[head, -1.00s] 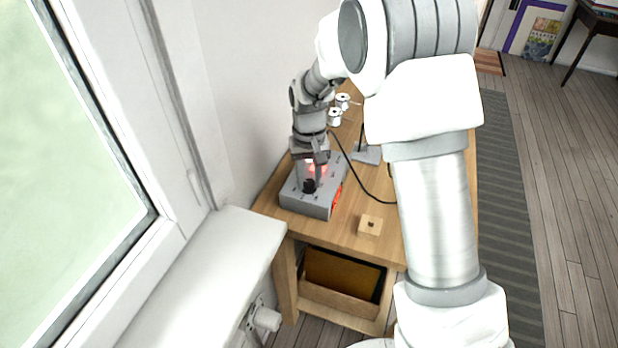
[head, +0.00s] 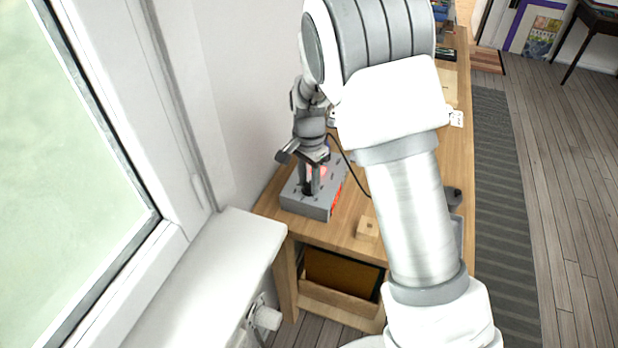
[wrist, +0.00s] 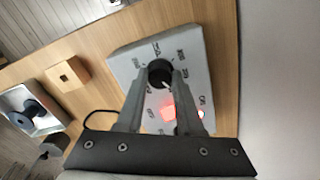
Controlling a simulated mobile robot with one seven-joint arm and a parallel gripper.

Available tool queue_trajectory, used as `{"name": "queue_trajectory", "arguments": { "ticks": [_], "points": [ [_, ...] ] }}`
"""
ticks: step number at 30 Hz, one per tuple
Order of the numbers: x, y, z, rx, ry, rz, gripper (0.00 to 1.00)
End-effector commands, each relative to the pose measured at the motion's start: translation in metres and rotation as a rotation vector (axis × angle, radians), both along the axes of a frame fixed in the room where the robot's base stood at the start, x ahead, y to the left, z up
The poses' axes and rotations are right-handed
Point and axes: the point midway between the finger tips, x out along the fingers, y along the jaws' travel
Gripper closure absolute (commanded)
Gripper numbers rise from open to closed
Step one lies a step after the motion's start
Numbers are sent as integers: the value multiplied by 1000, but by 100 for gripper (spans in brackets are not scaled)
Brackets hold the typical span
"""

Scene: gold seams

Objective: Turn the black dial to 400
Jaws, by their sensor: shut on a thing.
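The black dial (wrist: 159,72) sits on the top face of a grey control box (wrist: 123,66), with printed numbers around it that are too small to read surely. A pale pointer mark shows on the dial's lower right side in the wrist view. My gripper (wrist: 160,82) is shut on the dial, one finger at each side. In the head view my gripper (head: 309,188) reaches down onto the grey box (head: 308,206), and its fingers mostly hide the dial. A red glow shows on the box beside the fingers.
The box stands on a wooden bench (head: 347,232) near the wall. A small wooden block with a dark hole (head: 367,228) lies to its right. A black cable runs from the box. In the wrist view a tray holds a dark spool (wrist: 34,108).

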Motion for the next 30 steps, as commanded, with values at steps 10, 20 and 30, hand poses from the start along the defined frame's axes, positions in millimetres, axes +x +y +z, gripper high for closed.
{"name": "queue_trajectory", "arguments": {
  "ticks": [10,20,30],
  "points": [
    [1,1,2,1,-4,-245,100],
    [1,0,2,1,-4,-352,100],
    [1,1,1,3,-4,-367,100]
  ]
}}
